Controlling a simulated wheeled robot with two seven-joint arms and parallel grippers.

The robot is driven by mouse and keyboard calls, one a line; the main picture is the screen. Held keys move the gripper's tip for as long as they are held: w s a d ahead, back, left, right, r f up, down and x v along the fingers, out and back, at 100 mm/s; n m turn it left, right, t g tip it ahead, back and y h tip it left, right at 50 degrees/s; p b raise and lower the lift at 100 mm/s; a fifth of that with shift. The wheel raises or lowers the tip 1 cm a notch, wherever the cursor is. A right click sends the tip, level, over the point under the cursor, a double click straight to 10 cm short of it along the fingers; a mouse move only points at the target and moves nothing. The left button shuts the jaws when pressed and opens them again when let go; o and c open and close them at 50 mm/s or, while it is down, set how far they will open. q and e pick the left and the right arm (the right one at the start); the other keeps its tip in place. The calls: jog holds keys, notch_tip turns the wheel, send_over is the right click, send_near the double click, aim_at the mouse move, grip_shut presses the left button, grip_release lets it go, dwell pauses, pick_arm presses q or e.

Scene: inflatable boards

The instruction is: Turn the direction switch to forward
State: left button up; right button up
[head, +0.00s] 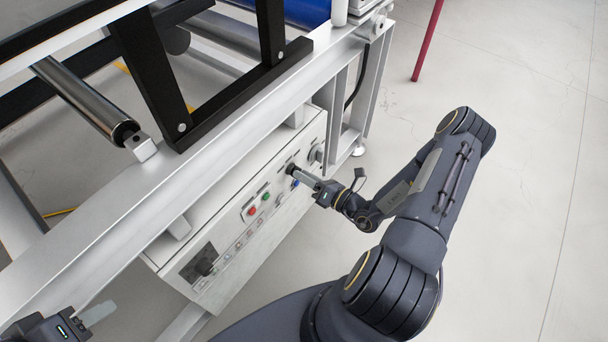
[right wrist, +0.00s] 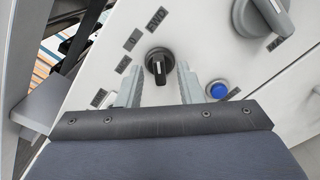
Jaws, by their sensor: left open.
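The direction switch is a small dark knob with a pale pointer line (right wrist: 157,66) on the white panel; it also shows in the head view (head: 291,168). Its pointer line runs nearly up and down in the right wrist view. An FWD label (right wrist: 156,18) sits above it. My right gripper (head: 300,176) is at the panel, open, with one finger on each side of the knob. Small gaps seem to show between fingers and knob; contact is unclear. My left gripper (head: 92,316) is open and empty at the lower left, partly out of frame.
A blue button (right wrist: 218,90) lies just right of the right fingers, and a large grey rotary switch (right wrist: 262,18) is at the upper right. Red (head: 251,211) and green (head: 265,196) buttons sit farther along the panel. The machine's metal rail (head: 150,215) runs above the panel.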

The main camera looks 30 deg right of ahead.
jog(key=v, duration=0.7)
jog(key=shift+p, duration=0.4)
jog(key=a+r+n+g+y, duration=0.4)
jog(key=r+n+y, duration=0.1)
jog(key=r+n, duration=0.3)
jog(key=s+a+r+n+g+h, duration=0.1)
jog(key=s+a+r+n+g, duration=0.5)
jog(key=n, duration=0.5)
jog(key=s+a+r+n+g+h, duration=0.1)
jog(key=s+a+r+n+g, duration=0.3)
jog(key=r+n, duration=0.5)
jog(key=s+d+r+n+t+h, duration=0.35)
jog(key=n+h, duration=0.25)
jog(key=n, duration=0.5)
notch_tip(320, 180, up, 23)
jog(key=p, duration=2.3)
jog(key=shift+s+a+f, duration=0.15)
jog(key=shift+s+f, duration=0.05)
jog(key=shift+s, duration=0.25)
jog(key=shift+g, duration=0.25)
